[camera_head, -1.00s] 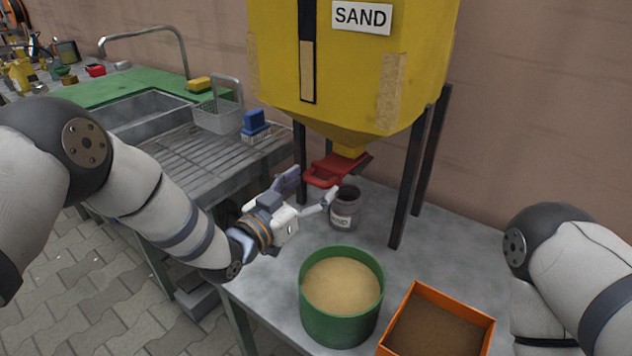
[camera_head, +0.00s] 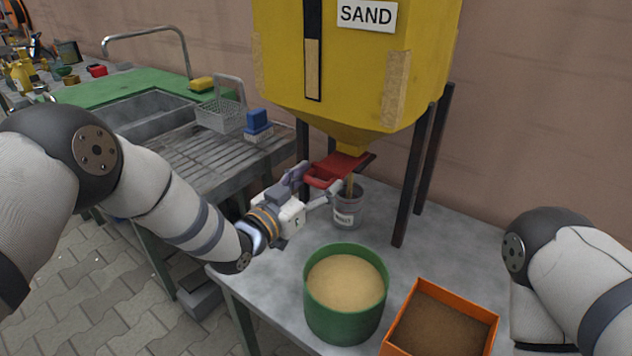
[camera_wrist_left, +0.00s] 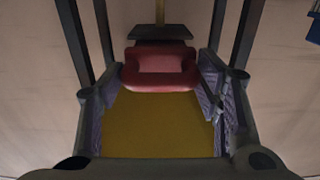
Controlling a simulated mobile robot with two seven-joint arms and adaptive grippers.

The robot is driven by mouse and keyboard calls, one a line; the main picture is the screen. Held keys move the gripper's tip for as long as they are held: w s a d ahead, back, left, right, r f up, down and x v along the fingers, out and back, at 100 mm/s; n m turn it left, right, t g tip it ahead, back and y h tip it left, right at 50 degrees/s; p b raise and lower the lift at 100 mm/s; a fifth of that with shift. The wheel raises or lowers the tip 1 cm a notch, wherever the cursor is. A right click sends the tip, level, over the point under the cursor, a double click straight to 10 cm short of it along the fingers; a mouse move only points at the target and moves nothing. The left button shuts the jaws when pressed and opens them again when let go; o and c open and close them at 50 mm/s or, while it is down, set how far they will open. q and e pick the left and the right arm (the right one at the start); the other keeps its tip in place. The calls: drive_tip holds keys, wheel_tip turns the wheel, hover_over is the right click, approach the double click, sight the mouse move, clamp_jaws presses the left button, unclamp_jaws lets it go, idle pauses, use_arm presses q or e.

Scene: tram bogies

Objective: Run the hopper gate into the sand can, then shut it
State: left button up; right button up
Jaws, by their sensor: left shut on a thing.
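The yellow hopper (camera_head: 355,70) with its SAND label stands over the table. Under its spout is the red gate (camera_head: 342,165) with a loop handle. My left gripper (camera_head: 317,184) is shut on that handle; the red handle (camera_wrist_left: 160,68) also shows between the fingers in the left wrist view. A thin tan stream (camera_head: 350,186) runs from the spout into the grey sand can (camera_head: 347,212) below. The stream also shows in the left wrist view (camera_wrist_left: 160,12). The sand level in the can is hidden. My right gripper is out of view.
A green tub of sand (camera_head: 345,310) and an orange box of brown material (camera_head: 440,322) stand at the table's front. Dark hopper legs (camera_head: 413,180) flank the can. A sink with a wire basket (camera_head: 220,113) and a blue brush (camera_head: 257,122) is at left.

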use_arm(q)
drive_tip(key=shift+s+a, duration=0.3)
drive_tip(key=shift+s, duration=0.25)
drive_tip(key=shift+w+d, duration=0.1)
drive_tip(key=shift+w, duration=0.05)
drive_tip(key=o, duration=1.4)
drive_tip(key=shift+w+d, duration=0.1)
drive_tip(key=v, duration=1.2)
